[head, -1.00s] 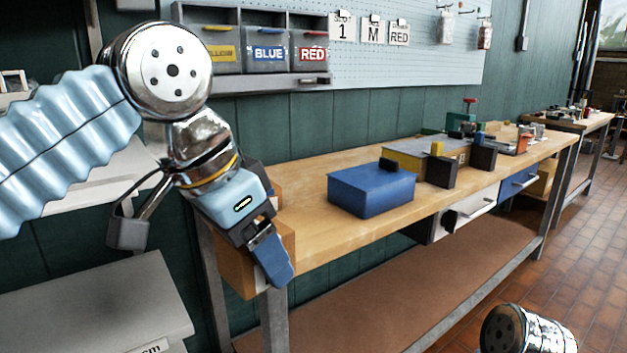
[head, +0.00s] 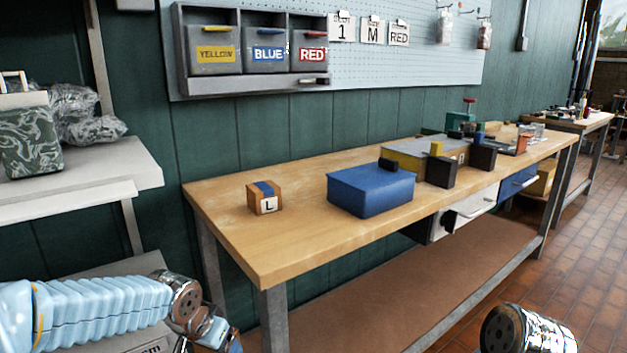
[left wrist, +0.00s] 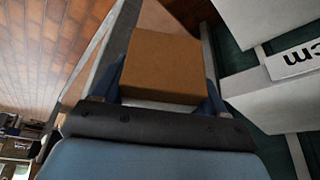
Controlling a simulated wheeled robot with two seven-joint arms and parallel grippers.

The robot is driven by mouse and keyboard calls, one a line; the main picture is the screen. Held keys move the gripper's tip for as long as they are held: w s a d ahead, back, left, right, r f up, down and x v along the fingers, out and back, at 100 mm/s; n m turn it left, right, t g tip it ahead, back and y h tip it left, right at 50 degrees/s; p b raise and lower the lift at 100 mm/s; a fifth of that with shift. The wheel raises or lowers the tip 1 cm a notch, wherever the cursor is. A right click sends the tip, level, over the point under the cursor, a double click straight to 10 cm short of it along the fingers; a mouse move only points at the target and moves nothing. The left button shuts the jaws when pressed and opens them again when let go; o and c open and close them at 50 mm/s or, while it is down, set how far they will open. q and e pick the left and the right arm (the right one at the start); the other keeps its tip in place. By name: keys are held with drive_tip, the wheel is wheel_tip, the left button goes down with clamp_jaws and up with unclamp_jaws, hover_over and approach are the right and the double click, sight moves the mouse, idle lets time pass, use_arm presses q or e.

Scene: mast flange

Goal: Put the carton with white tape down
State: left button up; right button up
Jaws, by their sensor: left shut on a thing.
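My left gripper (left wrist: 162,84) is shut on a plain brown carton (left wrist: 165,58), with one blue finger on each side of it in the left wrist view. A pale strip shows at the carton's near edge; I cannot tell whether it is white tape. In the head view my left gripper (head: 222,338) is low at the bottom edge, in front of the workbench's left end and below its top. The held carton is out of the head view. My right gripper is not in view.
The wooden workbench (head: 235,238) holds a small carton (head: 265,204) with a blue stripe and an L label, and a blue box (head: 365,195). Its front left top is clear. A brown lower shelf (head: 370,300) is bare. A grey surface with a "cm" label (left wrist: 300,58) is close by.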

use_arm(q)
drive_tip(key=f, duration=0.1)
drive_tip(key=w+f, duration=0.1)
drive_tip(key=a+f, duration=0.1)
drive_tip(key=shift+w+n, duration=0.25)
drive_tip(key=shift+n, duration=0.05)
drive_tip(key=shift+s, duration=0.1)
drive_tip(key=s+f+n+y, duration=0.1)
drive_tip(key=s+f+n, duration=0.2)
drive_tip(key=f, duration=1)
drive_tip(key=s, duration=0.3)
drive_tip(key=shift+f+y, duration=0.15)
drive_tip(key=shift+y, duration=0.15)
